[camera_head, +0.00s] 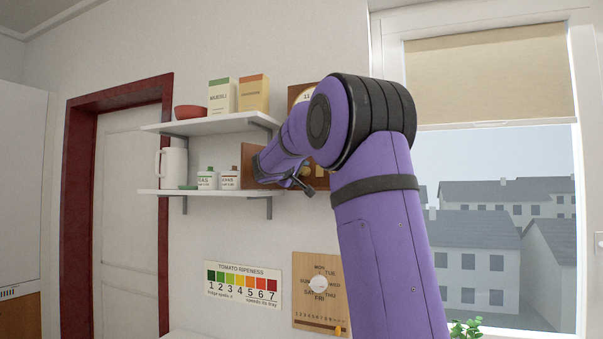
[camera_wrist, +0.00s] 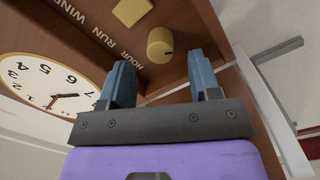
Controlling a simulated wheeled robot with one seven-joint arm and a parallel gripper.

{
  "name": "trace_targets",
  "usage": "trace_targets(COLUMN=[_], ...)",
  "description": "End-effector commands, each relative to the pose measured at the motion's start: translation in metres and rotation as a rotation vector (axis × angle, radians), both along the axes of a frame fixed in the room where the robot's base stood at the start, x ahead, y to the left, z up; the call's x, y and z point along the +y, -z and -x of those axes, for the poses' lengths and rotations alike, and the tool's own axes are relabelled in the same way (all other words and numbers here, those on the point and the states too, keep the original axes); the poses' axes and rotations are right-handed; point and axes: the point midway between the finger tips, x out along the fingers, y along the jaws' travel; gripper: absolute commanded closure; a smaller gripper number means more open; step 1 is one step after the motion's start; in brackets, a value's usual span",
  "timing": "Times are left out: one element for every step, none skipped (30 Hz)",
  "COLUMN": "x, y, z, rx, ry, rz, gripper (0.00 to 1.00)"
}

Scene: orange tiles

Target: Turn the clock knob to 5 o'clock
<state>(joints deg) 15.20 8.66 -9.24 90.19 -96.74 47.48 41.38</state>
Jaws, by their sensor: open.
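The wooden clock (camera_head: 249,158) is on the wall by the shelves, largely hidden behind my purple arm in the head view. In the wrist view its white dial (camera_wrist: 35,92) is at the left, turned nearly upside down and cut off. A dark hand lies toward the right side of the dial; its exact reading is unclear. The round tan knob (camera_wrist: 160,45) labelled HOUR has a dark mark at its right side. My gripper (camera_wrist: 162,75) is open, its two blue fingers apart. The knob appears just beyond the fingertips, between them in the picture; contact is not visible.
Labels RUN and WIND and another tan part (camera_wrist: 131,10) are on the clock panel. An upper shelf (camera_head: 210,125) holds boxes and a red bowl; a lower shelf (camera_head: 212,192) holds a white jug and small jars. A day dial board (camera_head: 302,268) hangs below.

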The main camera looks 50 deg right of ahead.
Motion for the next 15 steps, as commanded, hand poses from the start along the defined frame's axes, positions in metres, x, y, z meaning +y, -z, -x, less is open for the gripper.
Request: trace_targets(x=[-0.007,-0.01,-0.014,-0.016,-0.019,-0.021,-0.022,-0.023,-0.024,-0.024,-0.025,-0.025,-0.025,-0.025,-0.025], y=[0.001,0.001,0.0,0.0,0.0,0.0,0.0,0.001,0.0,0.0,0.0,0.0,0.0,0.0,0.0], z=[-0.002,-0.004,-0.005,-0.005,-0.006,-0.007,-0.007,-0.008,-0.008,-0.008,-0.008,-0.008,-0.008,-0.008,-0.008], rx=[0.001,0.001,0.0,0.0,0.0,0.0,0.001,0.001,0.001,0.001,0.0,0.0,0.0,0.0,0.0], ry=[0.002,0.001,0.001,0.001,0.002,0.001,0.001,0.0,0.0,0.0,0.0,0.0,0.0,0.0,0.0], rz=[-0.001,0.0,0.0,0.0,-0.001,0.0,0.0,-0.001,-0.001,-0.001,-0.001,-0.001,-0.001,-0.001,-0.001], gripper=[0.43,0.43,0.43,0.43,0.43,0.43,0.43,0.43,0.43,0.43,0.43,0.43,0.43,0.43,0.43])
